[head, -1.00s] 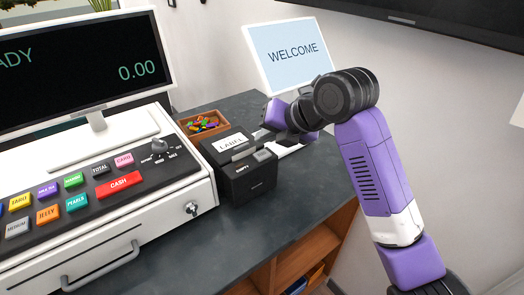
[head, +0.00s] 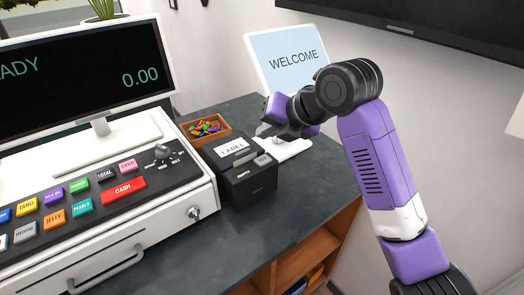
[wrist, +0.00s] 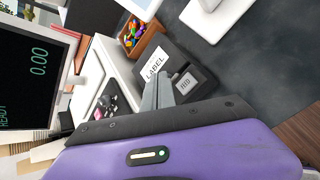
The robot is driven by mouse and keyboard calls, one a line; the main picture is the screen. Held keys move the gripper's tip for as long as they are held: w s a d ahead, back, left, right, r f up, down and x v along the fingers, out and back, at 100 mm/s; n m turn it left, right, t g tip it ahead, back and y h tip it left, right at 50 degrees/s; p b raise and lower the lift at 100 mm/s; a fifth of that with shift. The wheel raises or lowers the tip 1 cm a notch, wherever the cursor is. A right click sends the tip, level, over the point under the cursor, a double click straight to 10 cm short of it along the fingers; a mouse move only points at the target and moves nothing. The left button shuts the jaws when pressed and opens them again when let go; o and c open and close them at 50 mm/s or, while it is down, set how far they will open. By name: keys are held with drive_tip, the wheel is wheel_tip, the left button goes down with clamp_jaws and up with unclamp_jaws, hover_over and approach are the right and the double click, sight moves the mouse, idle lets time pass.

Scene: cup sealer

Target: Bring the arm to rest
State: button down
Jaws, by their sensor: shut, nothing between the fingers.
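My arm is purple and black and reaches up from the lower right of the head view, bent over the dark counter (head: 160,255). My gripper (head: 262,131) is at its far end, in front of the welcome screen's stand and above the counter, to the right of the label printer (head: 240,172). In the wrist view my gripper (wrist: 158,92) has its grey fingers together with nothing between them. The fingers overlap the label printer in that view, apart from it as the head view shows.
A white cash register (head: 150,240) with coloured keys and a screen reading 0.00 fills the left. A wooden box of colourful pieces (head: 206,128) stands behind the printer. A welcome screen (head: 290,58) stands at the back. The front right of the counter is clear.

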drive_tip(key=shift+w+a+r+m, duration=0.1)
drive_tip(key=shift+w+r+m, duration=0.1)
drive_tip(key=shift+m, duration=0.3)
drive_tip(key=w+r+m+t+y, duration=0.2)
drive_tip(key=w+r+m+t, duration=0.1)
drive_tip(key=r+m+t, duration=0.3)
drive_tip(key=s+d+f+m+t+h, duration=0.35)
drive_tip(key=s+d+f+m, duration=0.25)
drive_tip(key=s+m, duration=0.55)
drive_tip(key=s+d+f+m+t+h, duration=0.35)
drive_tip(key=s+d+f+m, duration=0.4)
drive_tip(key=m, duration=0.65)
drive_tip(key=s+d+f+g, duration=0.1)
drive_tip(key=s+f, duration=0.2)
drive_tip(key=s, duration=0.8)
drive_tip(key=s+d+f+m+g, duration=0.1)
drive_tip(key=s+f+g, duration=0.1)
drive_tip(key=s, duration=0.9)
drive_tip(key=s+d+f+m+g+h, duration=0.1)
drive_tip(key=s+f, duration=0.3)
drive_tip(key=s, duration=0.8)
drive_tip(key=shift+d+g, duration=0.35)
drive_tip(key=shift+g, duration=0.25)
